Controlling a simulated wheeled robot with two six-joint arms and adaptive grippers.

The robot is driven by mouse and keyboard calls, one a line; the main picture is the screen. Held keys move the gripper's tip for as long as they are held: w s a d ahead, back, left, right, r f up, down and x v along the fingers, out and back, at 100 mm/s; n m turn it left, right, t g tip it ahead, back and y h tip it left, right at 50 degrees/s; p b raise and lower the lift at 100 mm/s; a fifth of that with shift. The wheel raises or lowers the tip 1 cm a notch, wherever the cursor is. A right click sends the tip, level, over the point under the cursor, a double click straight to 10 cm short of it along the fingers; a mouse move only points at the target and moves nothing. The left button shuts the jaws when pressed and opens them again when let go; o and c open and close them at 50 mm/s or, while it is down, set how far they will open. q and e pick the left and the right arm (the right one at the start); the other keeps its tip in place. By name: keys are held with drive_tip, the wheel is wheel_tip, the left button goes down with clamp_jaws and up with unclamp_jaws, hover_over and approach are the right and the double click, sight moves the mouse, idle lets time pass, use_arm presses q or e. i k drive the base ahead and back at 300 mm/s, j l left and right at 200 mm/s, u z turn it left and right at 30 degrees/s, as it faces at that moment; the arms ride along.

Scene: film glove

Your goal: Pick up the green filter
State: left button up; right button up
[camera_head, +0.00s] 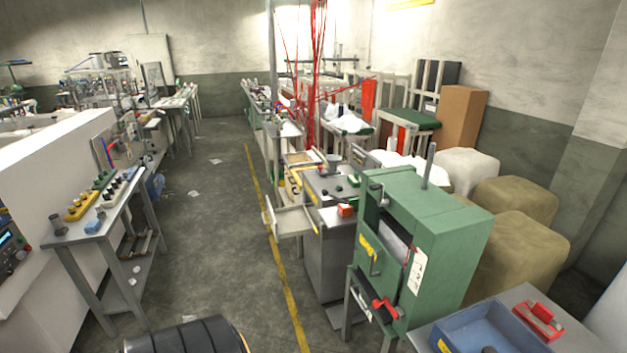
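I cannot tell for certain which thing is the green filter. Neither of my grippers is in view.
A blue tray (447,337) and a red item (540,319) are on a grey table at the lower right. A dark ribbed cylinder (187,338) is at the bottom edge. The aisle floor (215,230) is mostly clear, with scraps of paper and a yellow line.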

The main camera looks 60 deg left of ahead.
sight(355, 179)
drive_tip(key=u, duration=1.45)
drive_tip(key=i+j+z, duration=0.1)
drive_tip(key=i+j, duration=0.15)
drive_tip(key=i+j+z, duration=0.1)
drive_tip(key=j, duration=0.4)
drive_tip(key=i+j+z, duration=0.1)
drive_tip(key=i+j, duration=0.2)
drive_tip(key=i+j+z, duration=0.1)
drive_tip(key=j, duration=0.45)
drive_tip(key=i+j+z, duration=0.1)
drive_tip(key=i+j, duration=0.2)
drive_tip(key=j, duration=0.15)
drive_tip(key=i+j+z, duration=0.1)
drive_tip(key=j, duration=0.35)
drive_tip(key=i+j+z, duration=0.1)
drive_tip(key=j, duration=0.35)
drive_tip(key=i+j+z, duration=0.1)
drive_tip(key=i+j, duration=0.15)
drive_tip(key=j, duration=0.25)
